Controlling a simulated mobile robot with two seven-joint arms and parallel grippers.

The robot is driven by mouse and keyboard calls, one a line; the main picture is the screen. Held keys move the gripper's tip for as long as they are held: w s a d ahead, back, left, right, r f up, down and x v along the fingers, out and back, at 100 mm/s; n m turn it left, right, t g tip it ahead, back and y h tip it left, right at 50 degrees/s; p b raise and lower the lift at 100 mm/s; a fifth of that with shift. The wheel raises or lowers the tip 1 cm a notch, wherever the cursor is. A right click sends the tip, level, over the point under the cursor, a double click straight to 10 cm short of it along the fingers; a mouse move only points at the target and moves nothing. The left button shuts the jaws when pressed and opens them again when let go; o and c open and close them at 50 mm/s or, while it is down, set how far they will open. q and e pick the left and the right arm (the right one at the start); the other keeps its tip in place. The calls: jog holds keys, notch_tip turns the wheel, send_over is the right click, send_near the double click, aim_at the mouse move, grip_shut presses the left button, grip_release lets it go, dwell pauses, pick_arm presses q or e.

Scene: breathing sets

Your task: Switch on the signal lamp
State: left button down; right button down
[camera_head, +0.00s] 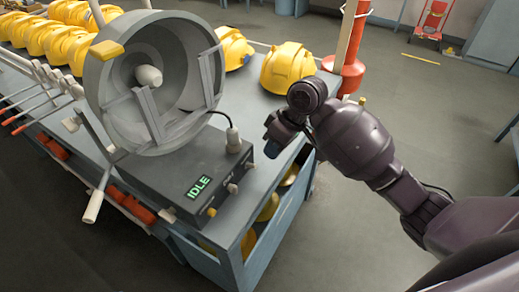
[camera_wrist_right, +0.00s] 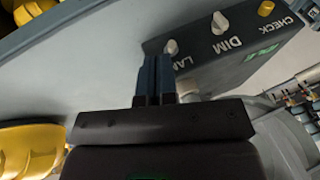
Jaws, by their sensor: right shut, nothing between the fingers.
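The signal lamp (camera_head: 150,85) is a grey round housing with a white bulb, on a dark control box (camera_head: 170,178) whose green display reads IDLE. In the right wrist view, the box's panel (camera_wrist_right: 245,50) has a small pale switch (camera_wrist_right: 171,47) by a partly hidden label starting "LA", a white DIM knob (camera_wrist_right: 219,22) and a yellow CHECK button (camera_wrist_right: 266,8). My right gripper (camera_head: 271,148) is beside the switch end of the box. Its dark blue fingers (camera_wrist_right: 155,60) are together and empty, just beside the switch; contact cannot be told. My left gripper is out of view.
The lamp stands on a blue-grey bench (camera_head: 240,110). Yellow helmets (camera_head: 287,66) stand along its back, with more on a shelf below. A red cylinder (camera_head: 345,75) stands at the bench's far corner. Open floor (camera_head: 440,110) lies to the right.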

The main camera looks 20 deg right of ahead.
aim_at(251, 166)
notch_tip(251, 166, up, 7)
jog(key=w+n+g, duration=0.1)
jog(key=w, duration=0.1)
jog(key=shift+w+d+f, duration=0.15)
jog(key=shift+w, duration=0.25)
jog(key=shift+h, duration=0.3)
jog(key=p+x, duration=0.1)
jog(key=x, duration=0.9)
jog(key=shift+s, duration=0.15)
jog(key=shift+f, duration=0.1)
